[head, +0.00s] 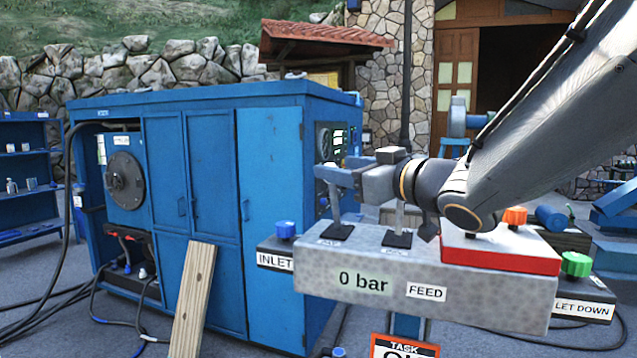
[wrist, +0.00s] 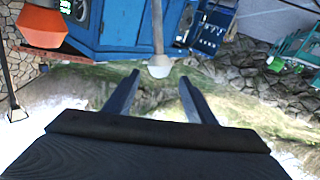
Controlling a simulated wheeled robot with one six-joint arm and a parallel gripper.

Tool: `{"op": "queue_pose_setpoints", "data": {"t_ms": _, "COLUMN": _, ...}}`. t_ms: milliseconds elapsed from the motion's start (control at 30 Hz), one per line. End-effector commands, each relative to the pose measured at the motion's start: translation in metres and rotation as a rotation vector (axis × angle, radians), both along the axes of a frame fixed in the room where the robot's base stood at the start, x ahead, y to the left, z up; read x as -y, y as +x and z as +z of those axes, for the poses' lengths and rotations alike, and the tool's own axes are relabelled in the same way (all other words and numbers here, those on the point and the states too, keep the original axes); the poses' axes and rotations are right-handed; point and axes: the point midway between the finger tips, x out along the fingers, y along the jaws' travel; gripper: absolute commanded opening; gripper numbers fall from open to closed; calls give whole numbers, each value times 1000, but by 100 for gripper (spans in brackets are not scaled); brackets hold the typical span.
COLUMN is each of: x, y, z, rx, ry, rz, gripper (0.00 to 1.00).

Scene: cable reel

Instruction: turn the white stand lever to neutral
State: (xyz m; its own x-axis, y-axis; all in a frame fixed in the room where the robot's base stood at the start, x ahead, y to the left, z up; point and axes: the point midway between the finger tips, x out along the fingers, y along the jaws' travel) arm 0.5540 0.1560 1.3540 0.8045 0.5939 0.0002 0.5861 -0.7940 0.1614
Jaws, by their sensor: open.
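The stand (head: 330,290) is a grey speckled block marked "0 bar" and "FEED". Two pale levers rise from black bases on its top: a left lever (head: 336,207) and a right lever (head: 399,218). I cannot tell from their colour which is the white one. My gripper (head: 330,177) is open, reaching left above the block, with its fingertips around or beside the left lever's top. In the wrist view, a pale lever with a round white end (wrist: 158,66) shows between and just beyond the open fingertips (wrist: 160,80). Contact cannot be told.
A blue cabinet machine (head: 270,160) stands close behind the stand. A red-and-white box (head: 500,250), an orange knob (head: 515,215) and a green knob (head: 576,264) are at the stand's right. A blue knob (head: 285,229) is at its left. A wooden plank (head: 194,300) leans in front of the cabinet.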

Motion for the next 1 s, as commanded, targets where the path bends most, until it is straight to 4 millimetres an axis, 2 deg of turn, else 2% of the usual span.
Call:
{"op": "queue_pose_setpoints", "data": {"t_ms": 33, "x": 0, "y": 2, "z": -9, "rx": 0, "ry": 0, "rz": 0, "gripper": 50}}
{"op": "queue_pose_setpoints", "data": {"t_ms": 200, "x": 0, "y": 5, "z": -18, "rx": 0, "ry": 0, "rz": 0, "gripper": 50}}
{"op": "queue_pose_setpoints", "data": {"t_ms": 367, "x": -7, "y": 14, "z": -18, "rx": -2, "ry": 1, "rz": 1, "gripper": 50}}
{"op": "queue_pose_setpoints", "data": {"t_ms": 733, "x": -38, "y": 55, "z": -17, "rx": -2, "ry": 0, "rz": 1, "gripper": 50}}
{"op": "queue_pose_setpoints", "data": {"t_ms": 1000, "x": -47, "y": 67, "z": -17, "rx": 0, "ry": 0, "rz": 1, "gripper": 50}}
